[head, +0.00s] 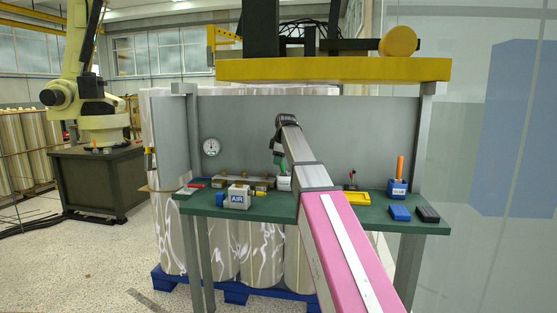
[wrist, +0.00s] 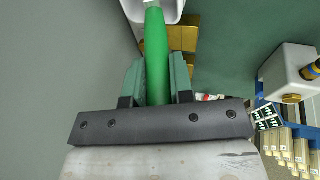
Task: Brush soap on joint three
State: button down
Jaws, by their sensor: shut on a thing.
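My gripper (head: 280,160) is over the green bench, shut on a green-handled brush (wrist: 156,50). In the wrist view the handle runs between the two dark green finger pads. Its far end reaches a white pot (wrist: 170,10) at the top edge, and the bristles cannot be seen. In the head view the brush stands just above or in the white pot (head: 284,184); I cannot tell which. A row of brass joints (head: 240,181) sits left of the pot. Brass blocks also show beside the pot in the wrist view (wrist: 182,38). Individual joint numbers cannot be read.
The AIR box (head: 238,198) stands at the bench front, with a gauge (head: 211,147) on the back panel. Right of my arm are a yellow tray (head: 356,198), a blue pot (head: 397,188) with an orange handle, and blue (head: 399,213) and black (head: 428,214) blocks.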

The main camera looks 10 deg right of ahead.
jog(key=shift+f, duration=0.4)
dwell(1.1)
jog(key=shift+r, duration=3.6)
jog(key=shift+s, duration=0.1)
